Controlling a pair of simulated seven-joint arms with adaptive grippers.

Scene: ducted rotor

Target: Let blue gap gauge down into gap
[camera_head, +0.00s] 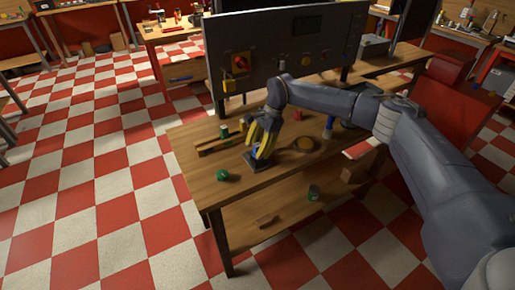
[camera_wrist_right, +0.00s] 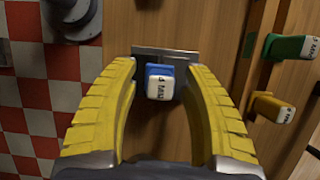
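The blue gap gauge (camera_wrist_right: 160,82), with a white labelled end, stands between the two yellow fingers of my right gripper (camera_wrist_right: 163,75) in the right wrist view. A strip of space shows on each side of it, so the fingers look open around it. A grey metal plate (camera_wrist_right: 150,52) lies just beyond the gauge; I cannot tell how deep the gauge sits in any gap, as its lower end is hidden. In the head view my right gripper (camera_head: 262,142) points down over a dark block (camera_head: 254,164) near the table's front left. My left gripper is not in view.
A green object (camera_head: 222,175) sits near the table's front edge. A grey control panel (camera_head: 285,50) rises behind.

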